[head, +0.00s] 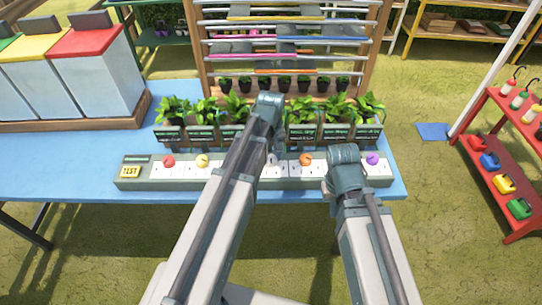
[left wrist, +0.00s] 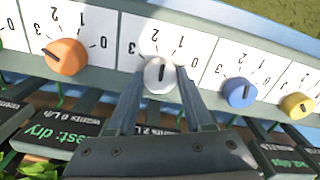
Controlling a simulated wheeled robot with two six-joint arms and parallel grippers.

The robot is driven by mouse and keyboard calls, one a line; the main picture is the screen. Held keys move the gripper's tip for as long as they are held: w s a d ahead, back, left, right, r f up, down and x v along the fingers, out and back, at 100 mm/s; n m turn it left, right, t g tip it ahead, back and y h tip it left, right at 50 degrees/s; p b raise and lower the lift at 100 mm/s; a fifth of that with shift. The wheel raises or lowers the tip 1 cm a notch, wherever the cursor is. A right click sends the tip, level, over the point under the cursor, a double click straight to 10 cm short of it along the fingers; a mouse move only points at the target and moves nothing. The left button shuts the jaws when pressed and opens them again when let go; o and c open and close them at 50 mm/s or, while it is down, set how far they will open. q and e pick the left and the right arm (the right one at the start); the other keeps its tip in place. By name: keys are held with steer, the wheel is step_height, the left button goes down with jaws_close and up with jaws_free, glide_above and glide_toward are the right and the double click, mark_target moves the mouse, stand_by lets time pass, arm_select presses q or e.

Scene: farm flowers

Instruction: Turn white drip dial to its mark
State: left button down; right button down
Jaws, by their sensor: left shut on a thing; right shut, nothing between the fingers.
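The white dial (left wrist: 159,75) sits on the pale control strip (left wrist: 110,30), between the orange dial (left wrist: 65,57) and the blue dial (left wrist: 239,92). My left gripper (left wrist: 159,92) is shut on the white dial, with a finger on each side of it. The dial's dark pointer line stands nearly upright in the left wrist view, below the printed numbers. Which mark is its target I cannot tell. In the head view only a sliver of the white dial (head: 273,159) shows beside my left arm. My right gripper (head: 345,170) is over the strip's right part; its fingertips are hidden.
Red (head: 168,161), yellow (head: 202,160) and purple (head: 373,158) dials also line the strip. Potted plants (head: 300,112) stand close behind it, before a pipe rack (head: 290,40). Lidded bins (head: 95,65) stand at left. The blue table (head: 70,170) is clear at front left.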

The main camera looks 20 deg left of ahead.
mark_target(271, 158)
arm_select(q)
steer(key=m, duration=0.6)
steer(key=shift+m, duration=0.3)
steer(key=m, duration=0.6)
stand_by(0.5)
steer(key=shift+c, duration=1.4)
jaws_free()
steer(key=shift+r, duration=0.15)
step_height(271, 158, up, 14)
steer(key=p, duration=1.4)
steer(key=shift+f, duration=0.25)
